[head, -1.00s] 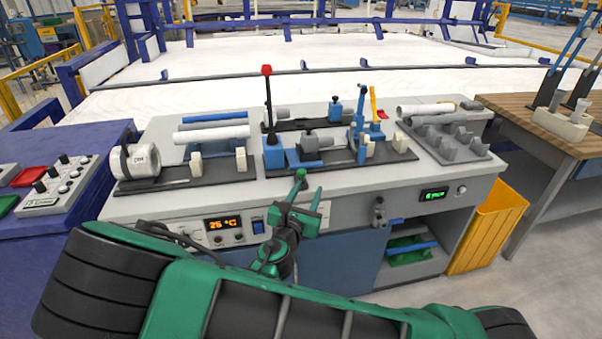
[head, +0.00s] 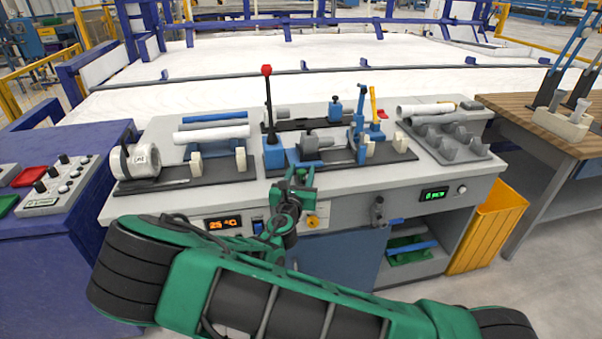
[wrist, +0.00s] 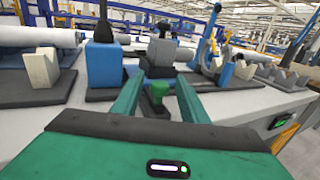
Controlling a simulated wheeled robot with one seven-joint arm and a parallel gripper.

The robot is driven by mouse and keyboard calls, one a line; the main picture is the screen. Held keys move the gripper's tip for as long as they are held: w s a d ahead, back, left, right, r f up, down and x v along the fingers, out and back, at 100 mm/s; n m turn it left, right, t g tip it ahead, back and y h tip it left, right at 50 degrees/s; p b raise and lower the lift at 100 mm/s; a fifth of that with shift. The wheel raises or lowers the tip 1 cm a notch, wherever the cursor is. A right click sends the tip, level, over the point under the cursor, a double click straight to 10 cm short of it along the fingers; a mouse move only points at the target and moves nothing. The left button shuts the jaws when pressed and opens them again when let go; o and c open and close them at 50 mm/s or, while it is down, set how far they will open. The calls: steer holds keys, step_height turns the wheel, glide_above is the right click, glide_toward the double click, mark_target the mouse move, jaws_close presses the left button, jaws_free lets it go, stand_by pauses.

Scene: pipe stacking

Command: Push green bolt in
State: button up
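In the head view the bolt (head: 301,172) is partly hidden by the fingers. My gripper (wrist: 160,76) is open, with one green finger on each side of the bolt. A gap shows between the bolt and both fingers in the wrist view. In the head view my gripper (head: 293,184) is at the bench's front edge, below the blue block (head: 273,156) with the red-topped lever.
White and blue pipes (head: 212,134) rest on supports at left. A grey vise part (head: 309,143) and blue clamp parts (head: 361,120) stand behind and right. A grey rack (head: 447,143) holds pipes at the right. The bench's front strip is bare at right.

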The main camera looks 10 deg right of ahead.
steer(key=shift+w+d, duration=0.1)
steer(key=shift+w, duration=0.15)
jaws_close()
steer(key=shift+w, duration=1.4)
jaws_free()
steer(key=shift+w, duration=0.1)
steer(key=v, duration=1)
steer(key=shift+s+a, duration=0.2)
steer(key=shift+s, duration=0.15)
steer(key=shift+f, duration=0.1)
